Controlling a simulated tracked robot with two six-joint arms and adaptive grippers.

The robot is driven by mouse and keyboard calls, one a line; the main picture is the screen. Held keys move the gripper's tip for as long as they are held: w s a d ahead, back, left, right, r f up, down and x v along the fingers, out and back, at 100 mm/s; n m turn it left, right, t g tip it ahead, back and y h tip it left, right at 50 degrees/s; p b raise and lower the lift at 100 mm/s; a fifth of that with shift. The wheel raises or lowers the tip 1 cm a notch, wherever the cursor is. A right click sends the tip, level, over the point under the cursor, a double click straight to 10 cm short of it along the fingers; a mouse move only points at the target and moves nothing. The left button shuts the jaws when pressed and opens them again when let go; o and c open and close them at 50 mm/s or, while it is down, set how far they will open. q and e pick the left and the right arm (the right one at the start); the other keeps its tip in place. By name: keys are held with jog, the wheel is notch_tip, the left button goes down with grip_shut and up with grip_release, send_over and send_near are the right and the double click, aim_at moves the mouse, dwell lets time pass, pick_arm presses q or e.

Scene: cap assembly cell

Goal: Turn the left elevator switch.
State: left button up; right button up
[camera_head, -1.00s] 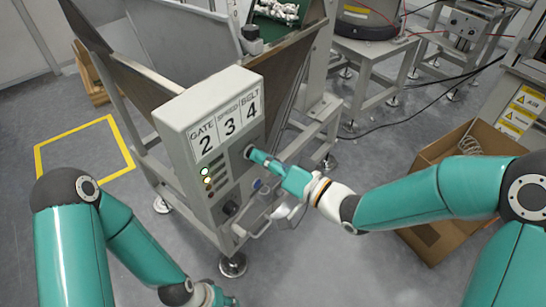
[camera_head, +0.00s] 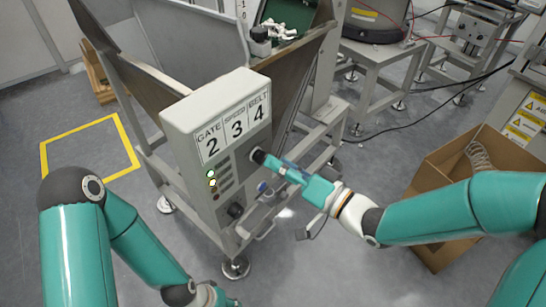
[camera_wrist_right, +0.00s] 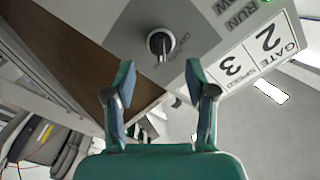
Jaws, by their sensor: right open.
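The grey control box (camera_head: 214,112) shows GATE 2, SPEED 3 and BELT 4. A black rotary switch (camera_head: 258,156) sits on its front face at the right. That switch also shows in the right wrist view (camera_wrist_right: 160,42), beyond the fingertips and roughly centred between them. Another black knob (camera_head: 234,210) is lower on the box. I cannot tell which is the left elevator switch. My right gripper (camera_head: 274,163) is open and empty, just in front of the upper switch; its open fingers show in the wrist view (camera_wrist_right: 157,74). My left gripper (camera_head: 215,296) is low, partly cut off by the frame.
Lit indicator lamps (camera_head: 212,180) are on the box's left side. A metal handle (camera_head: 266,229) sticks out below the right gripper. Behind the box stand a hopper (camera_head: 190,40) and a green tray (camera_head: 290,18) with white parts. A cardboard box (camera_head: 440,175) lies right.

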jog(key=v, duration=0.8)
jog(key=shift+d, duration=0.25)
jog(key=shift+s+f, duration=0.1)
jog(key=shift+s, duration=0.05)
notch_tip(320, 180, down, 23)
jog(key=m+g+h, duration=0.3)
jog(key=m+h, duration=0.2)
jog(key=h, duration=0.1)
jog(key=s+d+f+n+g+h, duration=0.1)
jog(key=s+d+f+g+h, duration=0.3)
jog(key=s+f+g, duration=0.65)
jog(key=s+r+n+t+p, duration=0.1)
jog(key=s+r+t+p, duration=0.1)
jog(key=r+p, duration=1.4)
jog(key=s+p, duration=0.1)
jog(key=p, duration=0.2)
jog(key=shift+s, duration=0.25)
jog(key=shift+t, duration=0.25)
dwell(1.8)
